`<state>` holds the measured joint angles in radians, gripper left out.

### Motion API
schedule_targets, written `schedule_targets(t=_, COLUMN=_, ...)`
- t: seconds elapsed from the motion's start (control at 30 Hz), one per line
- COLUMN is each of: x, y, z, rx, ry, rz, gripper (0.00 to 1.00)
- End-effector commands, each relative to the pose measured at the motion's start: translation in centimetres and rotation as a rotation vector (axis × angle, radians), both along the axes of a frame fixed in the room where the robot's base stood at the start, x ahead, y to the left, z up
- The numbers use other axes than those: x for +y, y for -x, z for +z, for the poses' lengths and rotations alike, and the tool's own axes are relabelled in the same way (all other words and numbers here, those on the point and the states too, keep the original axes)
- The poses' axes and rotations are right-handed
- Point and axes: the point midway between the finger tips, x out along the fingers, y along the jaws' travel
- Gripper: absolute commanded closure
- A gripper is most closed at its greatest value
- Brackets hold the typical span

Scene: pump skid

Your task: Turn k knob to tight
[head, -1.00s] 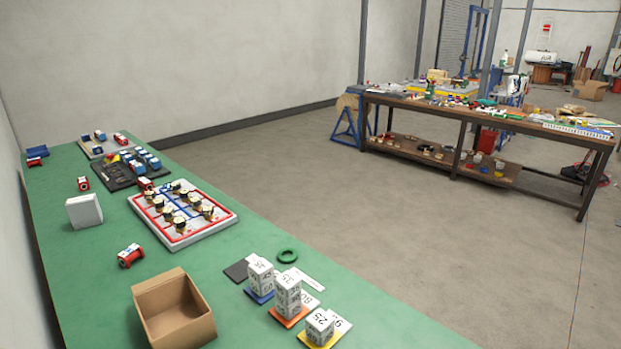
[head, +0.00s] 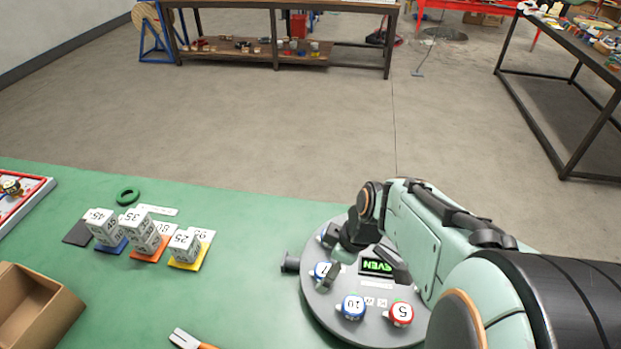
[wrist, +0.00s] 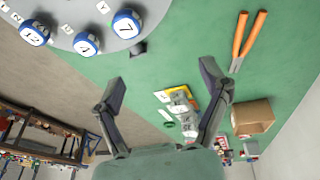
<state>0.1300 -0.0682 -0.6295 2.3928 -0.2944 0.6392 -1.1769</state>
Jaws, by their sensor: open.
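A round grey plate (head: 315,300) on the green bench carries several numbered knobs. A blue and white knob marked 10 (head: 352,307) and a red and white knob marked 5 (head: 399,314) sit at its near side. A display (head: 377,266) reads upside-down green letters. In the wrist view, blue knobs marked 12 (wrist: 34,33), 4 (wrist: 88,42) and 7 (wrist: 125,24) show at upper left, with small letter tags beside them. I cannot make out which knob is k. My gripper (wrist: 163,85) is open and empty, above the plate in the head view, partly hiding the display and knobs.
Pliers with orange handles (wrist: 247,38) lie on the bench. Bare green bench lies between cubes and plate.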

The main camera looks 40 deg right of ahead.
Motion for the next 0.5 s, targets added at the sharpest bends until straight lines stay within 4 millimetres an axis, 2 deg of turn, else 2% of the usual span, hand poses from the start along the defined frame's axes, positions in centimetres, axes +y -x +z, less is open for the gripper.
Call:
schedule_targets(t=0.03, x=-3.2, y=1.3, z=-1.7, rx=0.048, ry=0.020, rz=-0.076, gripper=0.24)
schedule_targets(t=0.1, x=-6.7, y=3.7, z=-3.6, rx=0.116, ry=0.041, rz=-0.189, gripper=0.24)
schedule_targets(t=0.2, x=-9.5, y=7.4, z=-5.4, rx=0.221, ry=0.049, rz=-0.325, gripper=0.24)
schedule_targets(t=0.33, x=-10.6, y=10.1, z=-6.6, rx=0.301, ry=0.047, rz=-0.402, gripper=0.24)
schedule_targets(t=0.5, x=-10.7, y=10.6, z=-8.2, rx=0.316, ry=0.042, rz=-0.414, gripper=0.24)
